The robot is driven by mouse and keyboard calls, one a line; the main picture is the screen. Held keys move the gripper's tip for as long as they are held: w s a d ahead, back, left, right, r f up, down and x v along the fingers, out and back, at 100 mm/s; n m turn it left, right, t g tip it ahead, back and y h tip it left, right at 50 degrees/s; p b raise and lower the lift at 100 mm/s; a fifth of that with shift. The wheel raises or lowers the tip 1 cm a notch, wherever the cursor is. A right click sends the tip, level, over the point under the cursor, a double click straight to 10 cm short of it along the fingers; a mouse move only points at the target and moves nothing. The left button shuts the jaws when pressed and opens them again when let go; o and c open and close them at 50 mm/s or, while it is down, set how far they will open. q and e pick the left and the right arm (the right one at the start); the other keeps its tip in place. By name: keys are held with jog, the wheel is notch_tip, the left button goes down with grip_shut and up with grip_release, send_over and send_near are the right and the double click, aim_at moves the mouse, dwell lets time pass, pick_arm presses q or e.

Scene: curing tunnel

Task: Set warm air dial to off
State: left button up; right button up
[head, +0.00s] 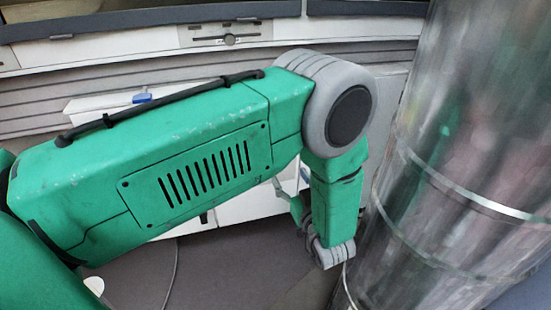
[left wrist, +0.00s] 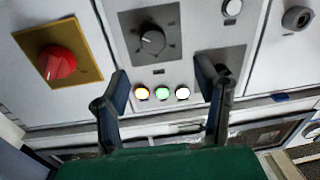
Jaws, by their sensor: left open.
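In the left wrist view a dark round dial (left wrist: 152,40) sits on a grey plate on the white control panel (left wrist: 195,25). It has a pale pointer mark; its labels are too small to read, so I cannot tell for certain that it is the warm air dial. My left gripper (left wrist: 161,69) is open, its two dark fingers apart on either side below the dial, with nothing between them. A second dial (left wrist: 222,70) is partly hidden behind the right finger. In the head view my green left arm hides the panel area. My right gripper is not in view.
A red knob (left wrist: 59,64) on a yellow plate is at the left. A key-type switch (left wrist: 297,18) is top right. A large shiny metal cylinder (head: 450,170) stands close right of my arm.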

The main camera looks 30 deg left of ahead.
pick_arm(q)
jog(key=w+b+x, duration=0.1)
jog(key=b+x, duration=0.2)
jog(key=x, duration=0.7)
jog(key=shift+w+r+b, duration=0.2)
jog(key=shift+r+b, duration=0.1)
jog(key=shift+b, duration=0.05)
jog(key=shift+d+r, duration=0.1)
jog(key=shift+d, duration=0.2)
jog(key=c, duration=0.5)
jog(key=shift+d+r, duration=0.1)
jog(key=c, duration=0.6)
jog(key=shift+a, duration=0.45)
jog(key=shift+c, duration=0.2)
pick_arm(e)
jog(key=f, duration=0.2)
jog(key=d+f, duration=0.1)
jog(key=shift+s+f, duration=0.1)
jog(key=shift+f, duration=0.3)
